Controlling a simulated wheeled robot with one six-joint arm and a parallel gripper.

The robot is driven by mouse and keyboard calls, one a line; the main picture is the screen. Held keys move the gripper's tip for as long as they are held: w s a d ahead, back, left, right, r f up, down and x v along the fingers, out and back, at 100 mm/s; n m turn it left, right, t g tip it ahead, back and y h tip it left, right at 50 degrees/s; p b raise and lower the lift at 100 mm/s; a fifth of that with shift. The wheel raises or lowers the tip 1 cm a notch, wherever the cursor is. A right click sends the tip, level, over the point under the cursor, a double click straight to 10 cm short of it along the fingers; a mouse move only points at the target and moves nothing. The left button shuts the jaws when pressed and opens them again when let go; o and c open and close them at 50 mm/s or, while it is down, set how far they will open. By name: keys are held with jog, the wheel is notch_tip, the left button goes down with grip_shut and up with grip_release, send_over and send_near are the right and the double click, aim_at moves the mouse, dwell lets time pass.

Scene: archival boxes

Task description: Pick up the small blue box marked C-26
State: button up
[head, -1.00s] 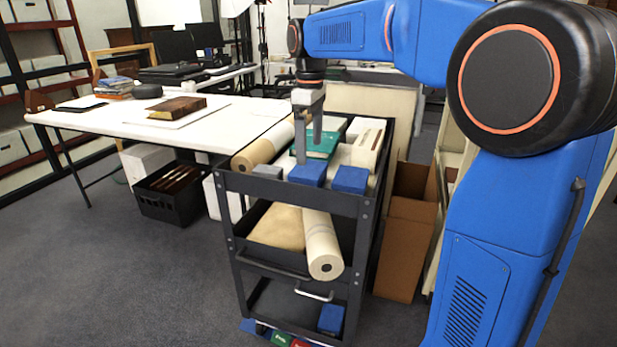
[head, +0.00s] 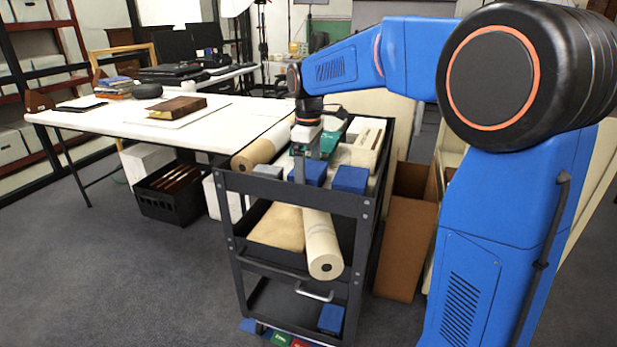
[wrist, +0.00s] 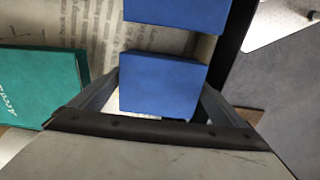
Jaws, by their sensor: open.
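Two small blue boxes stand side by side at the front of the cart's top shelf. The left one (head: 313,175) is partly behind my gripper (head: 302,172); the right one (head: 350,179) is just beside it. In the wrist view, one blue box (wrist: 158,85) lies between the two open fingers of my gripper (wrist: 158,92), and the other blue box (wrist: 178,12) is beyond it at the top edge. My gripper is open and not closed on anything. I cannot read a C-26 mark on either box. Whether the fingers touch the box is unclear.
A grey box (head: 268,172) stands left of the blue boxes on the black cart (head: 290,196). Another blue box (head: 331,318) is on the bottom shelf.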

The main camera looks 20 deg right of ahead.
jog(key=c, duration=1)
jog(key=shift+o, duration=0.2)
